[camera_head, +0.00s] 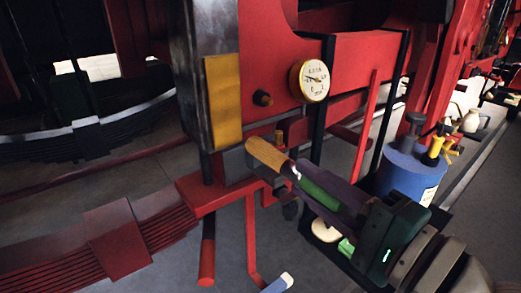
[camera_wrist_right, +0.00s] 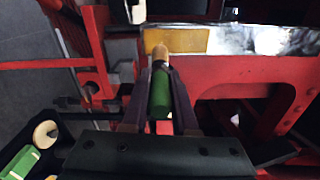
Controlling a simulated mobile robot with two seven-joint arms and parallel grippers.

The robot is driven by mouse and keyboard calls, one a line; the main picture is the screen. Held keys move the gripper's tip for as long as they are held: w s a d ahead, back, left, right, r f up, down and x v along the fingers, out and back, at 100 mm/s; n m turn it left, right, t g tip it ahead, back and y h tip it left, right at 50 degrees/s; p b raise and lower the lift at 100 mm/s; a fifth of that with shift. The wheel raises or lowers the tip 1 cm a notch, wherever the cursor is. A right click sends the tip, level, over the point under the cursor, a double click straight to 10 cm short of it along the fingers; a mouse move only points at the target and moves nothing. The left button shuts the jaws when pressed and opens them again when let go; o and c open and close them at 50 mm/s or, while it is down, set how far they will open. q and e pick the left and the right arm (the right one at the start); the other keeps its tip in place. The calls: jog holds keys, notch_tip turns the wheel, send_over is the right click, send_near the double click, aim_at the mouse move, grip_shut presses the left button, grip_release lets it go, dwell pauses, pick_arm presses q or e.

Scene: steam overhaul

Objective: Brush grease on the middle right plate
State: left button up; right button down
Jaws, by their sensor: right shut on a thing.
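My right gripper (camera_head: 322,192) is shut on the brush, with the fingers on both sides of its green handle. The brush (camera_head: 268,156) has a tan tip pointing up and left in the head view. The metal plate (camera_head: 215,30) stands upright on the red frame, with a yellow patch (camera_head: 223,102) on its lower part. The brush tip is at the lower right edge of the patch. In the right wrist view the brush (camera_wrist_right: 160,92) points at the yellow patch (camera_wrist_right: 180,40); I cannot tell whether they touch. My left gripper is not in view.
A round gauge (camera_head: 309,81) is fixed to the red frame (camera_head: 375,58) above the brush. A blue drum (camera_head: 407,176) with tools on top stands right of my gripper. A red leaf spring (camera_head: 115,241) lies lower left.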

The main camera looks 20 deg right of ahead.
aim_at(276, 159)
jog(key=x, duration=0.3)
jog(key=shift+w+a+b, duration=0.15)
jog(key=shift+w+b, duration=0.15)
jog(key=shift+b, duration=0.05)
jog(key=shift+x, duration=0.9)
